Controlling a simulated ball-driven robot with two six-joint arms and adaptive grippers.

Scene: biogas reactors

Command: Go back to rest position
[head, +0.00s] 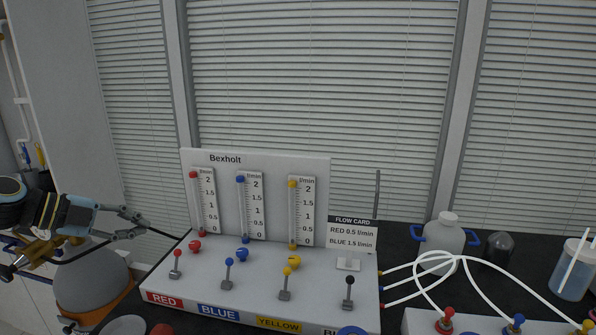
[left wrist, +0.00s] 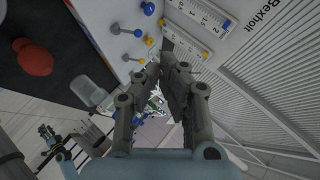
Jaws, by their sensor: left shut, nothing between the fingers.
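My left gripper (head: 142,222) comes in from the left in the head view, beside the left edge of the white Bexholt flow panel (head: 256,160). Its fingers are shut and empty. In the left wrist view, its dark fingers (left wrist: 166,72) lie close together in front of the panel, apart from the levers as far as I can tell. The panel has a red-float meter (head: 203,200), a blue-float meter (head: 250,207) and a yellow-float meter (head: 302,212), each with its float near the top. My right gripper is not seen in the head view.
Several knobbed levers stand on the panel's sloping base (head: 210,270). A flow card (head: 352,234) stands at its right. White tubes (head: 425,287), a white bottle (head: 443,238) and a beaker (head: 573,270) are further right. A grey dome vessel (head: 88,275) is below my left arm.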

